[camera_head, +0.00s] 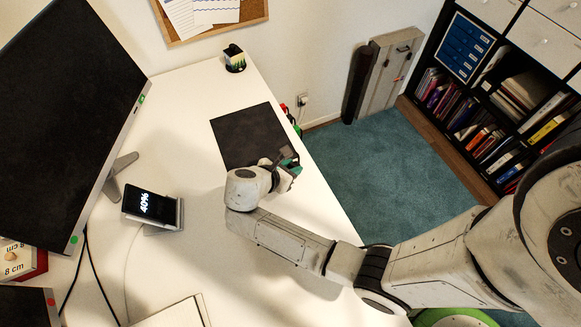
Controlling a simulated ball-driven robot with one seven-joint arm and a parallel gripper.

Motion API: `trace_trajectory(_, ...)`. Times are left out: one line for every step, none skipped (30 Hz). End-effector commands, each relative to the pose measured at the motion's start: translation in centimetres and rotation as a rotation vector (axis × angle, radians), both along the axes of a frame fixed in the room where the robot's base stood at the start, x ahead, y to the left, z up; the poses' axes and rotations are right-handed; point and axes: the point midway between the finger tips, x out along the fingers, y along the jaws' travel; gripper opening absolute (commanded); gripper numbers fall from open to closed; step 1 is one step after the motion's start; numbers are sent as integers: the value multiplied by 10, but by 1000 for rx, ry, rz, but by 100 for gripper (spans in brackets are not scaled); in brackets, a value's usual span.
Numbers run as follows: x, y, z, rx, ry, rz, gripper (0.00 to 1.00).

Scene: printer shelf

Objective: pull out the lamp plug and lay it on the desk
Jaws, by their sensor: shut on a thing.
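My gripper (289,164) is at the end of my arm, low over the right edge of the white desk (185,85), by the lower right corner of a black mat (245,135). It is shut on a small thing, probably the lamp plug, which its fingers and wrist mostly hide. A teal patch shows at the fingers; I cannot tell whether it belongs to the gripper. A wall socket (303,99) with something dark at it is beyond the desk edge. No lamp can be made out.
Red and green items (290,118) are at the desk's right edge, partly hidden. Bare desk lies left of the mat. A bookshelf (500,90) stands right.

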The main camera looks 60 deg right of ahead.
Motion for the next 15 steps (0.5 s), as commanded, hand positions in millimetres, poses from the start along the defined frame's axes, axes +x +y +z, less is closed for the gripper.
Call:
trace_trajectory(0, 0, 1, 0, 0, 0, 0)
trace_trajectory(0, 0, 1, 0, 0, 0, 0)
trace_trajectory(0, 0, 1, 0, 0, 0, 0)
trace_trajectory(0, 0, 1, 0, 0, 0, 0)
trace_trajectory(0, 0, 1, 0, 0, 0, 0)
trace_trajectory(0, 0, 1, 0, 0, 0, 0)
trace_trajectory(0, 0, 0, 0, 0, 0, 0)
trace_trajectory(0, 0, 0, 0, 0, 0, 0)
trace_trajectory(0, 0, 0, 0, 0, 0, 0)
trace_trajectory(0, 0, 0, 0, 0, 0, 0)
trace_trajectory(0, 0, -1, 0, 0, 0, 0)
trace_trajectory(0, 0, -1, 0, 0, 0, 0)
trace_trajectory(0, 0, -2, 0, 0, 0, 0)
trace_trajectory(0, 0, -2, 0, 0, 0, 0)
trace_trajectory(0, 0, -3, 0, 0, 0, 0)
